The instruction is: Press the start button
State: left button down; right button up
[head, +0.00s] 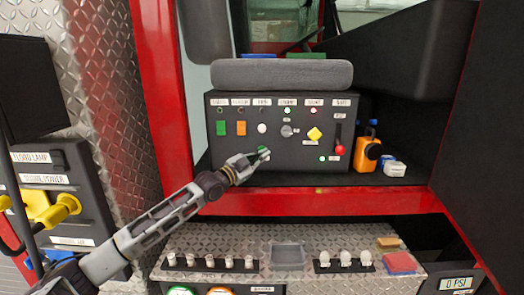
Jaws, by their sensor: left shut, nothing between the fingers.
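A black control panel (330,160) stands on the red-edged shelf. I cannot tell from the labels which one is start. My left gripper (260,154) is shut and empty, at the panel's lower left, below the white button. A little green shows at its fingertips. I cannot tell whether the tips touch the panel. My right gripper is not in view.
A yellow knob (314,133), a grey knob (287,131) and a red lever (339,140) are on the panel's right. A grey pad (282,73) lies on top. A diamond-plate step (290,245) is below.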

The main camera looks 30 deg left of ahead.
pick_arm(q)
jog(key=shift+s+d, duration=0.3)
jog(key=shift+s, duration=0.45)
